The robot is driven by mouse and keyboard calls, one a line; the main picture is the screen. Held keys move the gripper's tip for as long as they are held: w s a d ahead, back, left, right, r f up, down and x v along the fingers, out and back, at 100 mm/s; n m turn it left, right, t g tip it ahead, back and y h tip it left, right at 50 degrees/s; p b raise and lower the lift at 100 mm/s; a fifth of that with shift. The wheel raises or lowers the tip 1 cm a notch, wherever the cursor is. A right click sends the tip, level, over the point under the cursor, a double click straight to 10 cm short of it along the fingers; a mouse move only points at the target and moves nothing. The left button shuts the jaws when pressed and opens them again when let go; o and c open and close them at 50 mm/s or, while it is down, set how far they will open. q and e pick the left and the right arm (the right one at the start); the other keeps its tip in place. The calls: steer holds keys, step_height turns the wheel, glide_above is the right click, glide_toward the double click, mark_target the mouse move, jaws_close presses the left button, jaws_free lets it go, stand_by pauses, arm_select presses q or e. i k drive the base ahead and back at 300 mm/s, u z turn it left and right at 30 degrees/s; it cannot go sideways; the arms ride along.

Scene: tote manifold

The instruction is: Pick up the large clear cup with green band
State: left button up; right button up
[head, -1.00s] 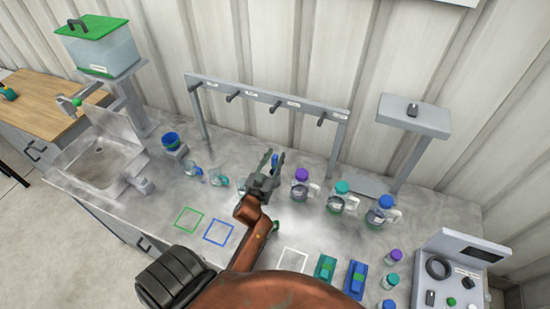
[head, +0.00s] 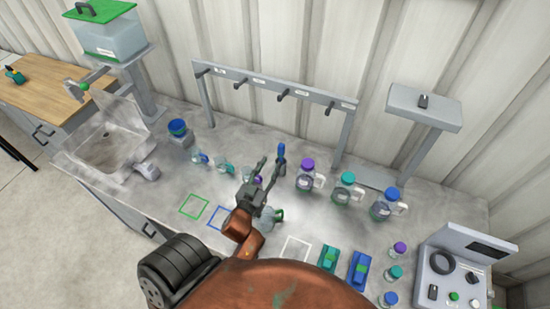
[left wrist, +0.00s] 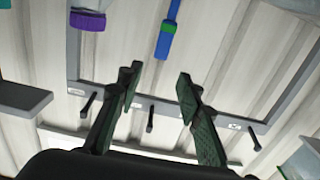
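A clear cup with a green band (head: 268,217) is on the bench in the head view, partly hidden behind my left gripper and wrist. It cannot be told for sure whether it stands upright. My left gripper (head: 268,168) is above the bench just beyond that cup, apart from it, with its fingers pointing toward the back wall. In the left wrist view the left gripper (left wrist: 158,82) has its fingers apart and nothing between them; the cup does not show there. My right gripper is not in view.
Smaller clear cups (head: 221,167) stand left of the gripper. A blue-handled tool (head: 281,153) and a purple-lidded bottle (head: 306,176) are close to its right. A peg rack (head: 270,82) stands behind. Outlined squares (head: 194,206) mark the front of the bench.

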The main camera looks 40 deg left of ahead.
mark_target(268, 227)
steer(key=k, duration=1.5)
